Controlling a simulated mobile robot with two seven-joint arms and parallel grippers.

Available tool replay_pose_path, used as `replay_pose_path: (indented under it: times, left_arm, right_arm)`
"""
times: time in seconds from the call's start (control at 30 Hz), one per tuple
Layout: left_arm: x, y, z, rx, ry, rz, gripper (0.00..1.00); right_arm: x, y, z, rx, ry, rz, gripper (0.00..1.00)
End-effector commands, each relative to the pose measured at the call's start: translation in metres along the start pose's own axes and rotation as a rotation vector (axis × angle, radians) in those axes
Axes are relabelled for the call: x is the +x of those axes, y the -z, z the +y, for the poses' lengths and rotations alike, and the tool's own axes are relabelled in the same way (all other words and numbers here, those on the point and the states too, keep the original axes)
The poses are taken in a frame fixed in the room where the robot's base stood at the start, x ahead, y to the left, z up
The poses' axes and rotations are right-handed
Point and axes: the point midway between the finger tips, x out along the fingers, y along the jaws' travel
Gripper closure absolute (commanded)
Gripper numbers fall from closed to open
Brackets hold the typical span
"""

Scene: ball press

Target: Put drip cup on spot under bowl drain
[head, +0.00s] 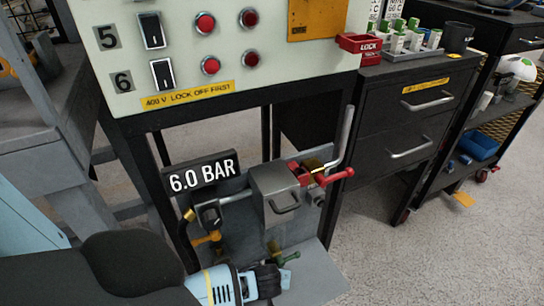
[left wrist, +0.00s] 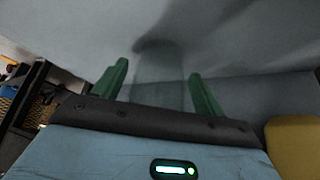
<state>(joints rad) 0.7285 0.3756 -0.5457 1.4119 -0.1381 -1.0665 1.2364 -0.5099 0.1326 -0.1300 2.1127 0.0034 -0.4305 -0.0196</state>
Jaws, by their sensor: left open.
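My left gripper (head: 282,253) is low in the head view, in front of the grey metal plate below the pressure unit. In the left wrist view its two green fingers (left wrist: 159,69) stand apart. A faint, darker see-through shape (left wrist: 160,80) shows between them against a grey surface; I cannot tell whether it is a cup or a shadow. I cannot pick out a drip cup, a marked spot or a drain for sure. A grey box with a handle (head: 275,193) is mounted above my gripper and may cover the bowl. My right gripper is not in view.
A "6.0 BAR" sign (head: 203,176), a red lever (head: 335,177) and a yellow-orange valve handle (head: 207,238) surround the grey box. A switch panel (head: 190,95) overhangs it. A black drawer cabinet (head: 400,130) stands to the right. Carpet (head: 440,260) is clear at lower right.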

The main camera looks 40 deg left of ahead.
Motion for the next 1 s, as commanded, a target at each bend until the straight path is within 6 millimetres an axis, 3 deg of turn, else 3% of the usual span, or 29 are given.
replay_pose_path:
  times: [0.27,0.7,1.0]
  left_arm:
    - [-0.021,0.002,0.001,-0.002,-0.003,0.000,0.29]
    - [-0.061,-0.077,0.000,-0.001,0.000,-0.003,0.29]
    - [-0.075,-0.101,0.000,-0.002,0.000,0.000,0.29]
  right_arm:
    - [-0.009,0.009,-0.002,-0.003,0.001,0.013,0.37]
    - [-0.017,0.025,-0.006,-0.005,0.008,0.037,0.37]
    - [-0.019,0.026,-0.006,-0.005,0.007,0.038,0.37]
